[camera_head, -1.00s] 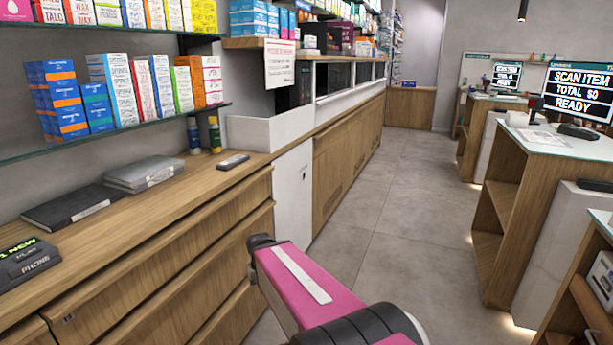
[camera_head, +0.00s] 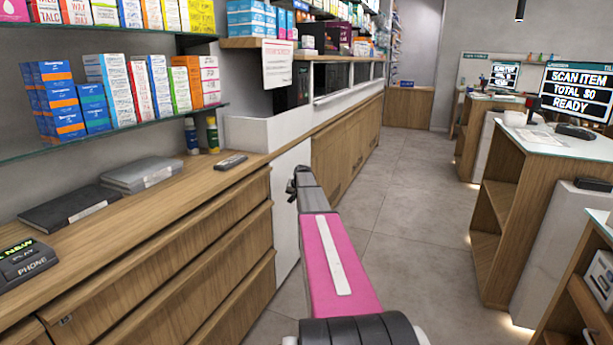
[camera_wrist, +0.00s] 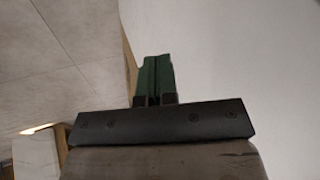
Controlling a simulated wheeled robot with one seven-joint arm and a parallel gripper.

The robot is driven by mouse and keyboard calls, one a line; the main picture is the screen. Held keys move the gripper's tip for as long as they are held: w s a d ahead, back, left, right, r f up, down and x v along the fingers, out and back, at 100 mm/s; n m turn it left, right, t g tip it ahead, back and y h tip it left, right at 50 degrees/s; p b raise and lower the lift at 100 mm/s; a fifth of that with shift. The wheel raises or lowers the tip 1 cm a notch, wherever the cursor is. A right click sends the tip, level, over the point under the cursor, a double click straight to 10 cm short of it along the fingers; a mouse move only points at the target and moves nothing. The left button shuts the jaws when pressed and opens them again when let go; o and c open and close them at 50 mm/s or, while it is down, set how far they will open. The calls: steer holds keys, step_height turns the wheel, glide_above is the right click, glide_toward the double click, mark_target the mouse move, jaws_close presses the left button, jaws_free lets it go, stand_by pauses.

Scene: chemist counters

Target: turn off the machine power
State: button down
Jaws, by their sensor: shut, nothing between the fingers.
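A dark machine with a lit green "NEW" display and "PLAY" and "PHONE" lettering (camera_head: 28,262) sits on the wooden counter at the left edge of the head view, partly cut off. A till screen (camera_head: 578,92) reading "SCAN ITEM TOTAL $0 READY" is lit on the right counter. I cannot tell which is the task's machine, and no power switch is clearly seen. My gripper (camera_head: 292,186) is beyond the wooden drawers, in front of the white cabinet panel. In the wrist view its green fingers (camera_wrist: 154,78) are shut and empty, beside a plain white surface.
The wooden counter (camera_head: 150,215) holds a closed dark folder (camera_head: 68,206), a grey flat device (camera_head: 138,174) and a small handset (camera_head: 230,161). Shelves of boxes hang above. A tiled floor aisle (camera_head: 400,215) is clear between the counters.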

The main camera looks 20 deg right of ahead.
steer(key=w+d+r, duration=0.2)
steer(key=w+d, duration=0.2)
steer(key=d, duration=0.2)
steer(key=w+d+r+m+t, duration=0.1)
steer(key=w+d+r, duration=0.2)
steer(key=d, duration=0.4)
steer(key=w+d+r+m+t, duration=0.1)
steer(key=w+d+r, duration=0.2)
steer(key=w+d, duration=0.2)
steer(key=shift+w+d+r+h, duration=0.25)
steer(key=shift+w+d+h, duration=0.05)
steer(key=shift+d, duration=0.75)
steer(key=w+a+f, duration=0.3)
steer(key=w+f, duration=0.4)
steer(key=w, duration=0.2)
steer(key=shift+f, duration=0.15)
steer(key=shift+w+a, duration=0.15)
